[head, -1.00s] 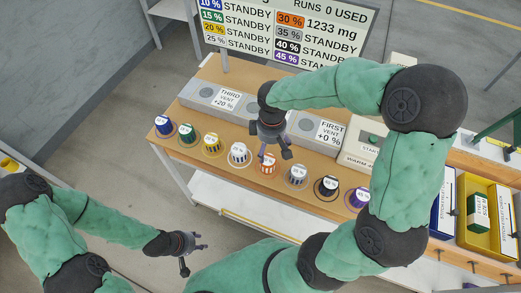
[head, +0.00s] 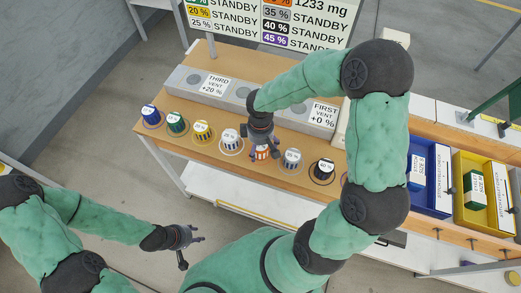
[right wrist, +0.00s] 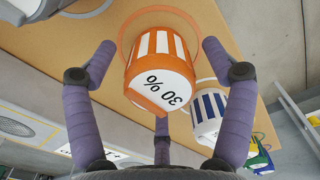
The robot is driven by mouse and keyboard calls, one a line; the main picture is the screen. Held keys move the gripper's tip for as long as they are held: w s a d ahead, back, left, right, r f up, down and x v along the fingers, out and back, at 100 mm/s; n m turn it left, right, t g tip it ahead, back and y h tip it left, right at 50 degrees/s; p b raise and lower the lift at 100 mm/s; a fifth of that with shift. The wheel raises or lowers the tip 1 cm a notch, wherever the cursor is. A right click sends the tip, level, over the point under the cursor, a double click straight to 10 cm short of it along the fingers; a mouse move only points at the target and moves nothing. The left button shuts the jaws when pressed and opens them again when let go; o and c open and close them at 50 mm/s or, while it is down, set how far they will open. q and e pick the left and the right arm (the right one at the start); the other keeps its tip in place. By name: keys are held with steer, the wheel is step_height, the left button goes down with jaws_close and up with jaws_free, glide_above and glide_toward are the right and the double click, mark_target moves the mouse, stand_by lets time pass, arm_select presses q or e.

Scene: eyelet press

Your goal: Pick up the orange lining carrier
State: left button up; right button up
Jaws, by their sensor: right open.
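The orange lining carrier (head: 263,153) is orange and white striped with a "30 %" label. It stands in the row on the wooden bench (head: 167,130), partly hidden by my right gripper (head: 262,146). In the right wrist view the orange carrier (right wrist: 160,62) sits between the spread purple fingers of my right gripper (right wrist: 158,75), with gaps visible at its sides. My right gripper is open above and around it. My left gripper (head: 190,243) hangs at the lower left, away from the bench, with its fingers apart and nothing between them.
A blue-striped carrier (head: 231,137) and a grey-blue one (head: 291,158) stand either side of the orange one. A black carrier (head: 323,168) is further right. The grey vent block (head: 235,92) lies behind the row. Blue (head: 432,198) and yellow (head: 496,205) bins stand at the right.

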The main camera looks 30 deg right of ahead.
steer(key=c, duration=1.3)
